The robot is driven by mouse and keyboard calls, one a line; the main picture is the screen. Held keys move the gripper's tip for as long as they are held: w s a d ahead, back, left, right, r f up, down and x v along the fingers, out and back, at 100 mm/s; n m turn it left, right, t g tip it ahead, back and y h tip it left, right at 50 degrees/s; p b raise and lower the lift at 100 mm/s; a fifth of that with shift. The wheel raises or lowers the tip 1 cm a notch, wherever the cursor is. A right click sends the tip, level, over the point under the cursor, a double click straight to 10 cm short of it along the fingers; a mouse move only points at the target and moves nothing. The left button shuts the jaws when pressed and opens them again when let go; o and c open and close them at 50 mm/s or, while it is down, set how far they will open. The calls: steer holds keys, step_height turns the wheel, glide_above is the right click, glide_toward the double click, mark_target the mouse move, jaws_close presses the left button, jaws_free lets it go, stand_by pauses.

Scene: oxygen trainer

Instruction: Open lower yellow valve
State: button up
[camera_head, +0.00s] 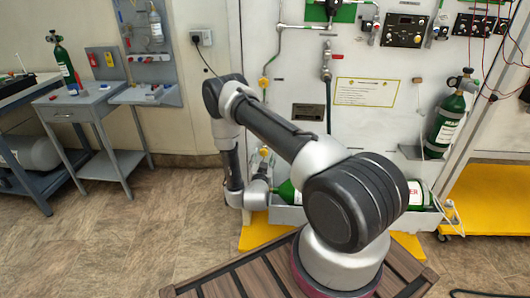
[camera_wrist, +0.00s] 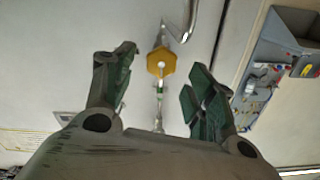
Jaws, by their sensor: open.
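The lower yellow valve (camera_head: 264,152) is on the thin vertical pipe at the left of the white panel, just above my arm's end. An upper yellow valve (camera_head: 264,82) is higher on the same pipe. In the wrist view a yellow hexagonal valve knob (camera_wrist: 161,64) faces me; I take it for the lower one. My gripper (camera_wrist: 163,58) is open and empty, one finger on each side of the knob with gaps on both sides. I cannot tell how deep the fingertips are relative to it. In the head view my arm hides most of the gripper.
A green cylinder (camera_head: 289,192) lies in a tray at the panel's foot, close to my arm's end. A curved metal pipe (camera_wrist: 192,18) runs near the knob. A grey side table (camera_head: 85,105) stands at left, with open floor (camera_head: 120,230) before it.

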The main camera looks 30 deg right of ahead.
steer(key=x, duration=0.5)
steer(key=shift+w+d, duration=0.1)
steer(key=shift+w, duration=0.1)
steer(key=c, duration=1.1)
